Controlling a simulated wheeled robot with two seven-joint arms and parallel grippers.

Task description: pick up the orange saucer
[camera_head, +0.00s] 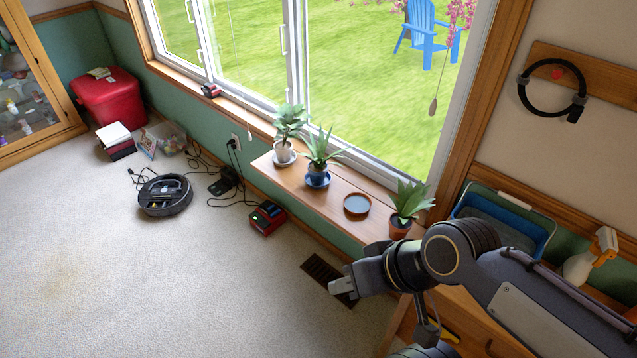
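My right gripper (341,288) is in front of and below the shelf, above the floor and apart from the saucer. Its pale fingertips point left and look close together, with nothing visible between them. My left gripper is out of view.
A plant in a terracotta pot (399,229) stands right of the saucer. A plant in a blue pot (317,172) and one in a white pot (284,152) stand left. The window (350,120) is behind. A blue bin (505,220) is at right.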

